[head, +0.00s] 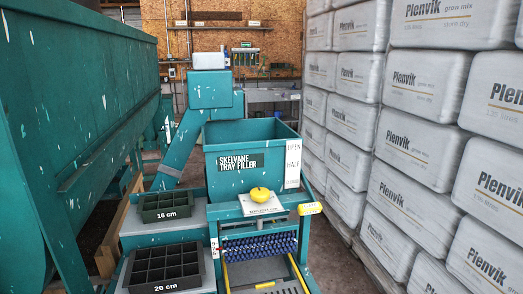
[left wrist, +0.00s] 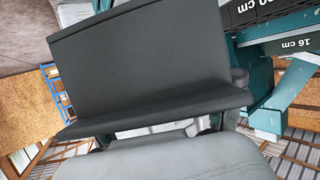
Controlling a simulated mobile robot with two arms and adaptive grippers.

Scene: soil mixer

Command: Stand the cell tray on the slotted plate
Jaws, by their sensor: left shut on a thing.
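In the left wrist view a dark grey piece with a flat wall and a ledge along its lower edge, seemingly the cell tray (left wrist: 150,62), fills the middle. My left gripper (left wrist: 165,129) is shut on it; its fingertips are mostly hidden. The tray's cells are out of sight. In the head view the slotted plate (head: 288,287) shows at the bottom edge, below the blue brush roller (head: 258,246) of the teal tray filler (head: 250,160); part of it is cut off. Neither gripper shows in the head view.
Dark celled trays marked 16 cm (head: 166,207) and 20 cm (head: 165,268) sit on the filler's left side. A yellow knob (head: 260,194) sits above the roller. White Plenvik bales (head: 415,140) wall the right; a large teal hopper (head: 75,110) stands left.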

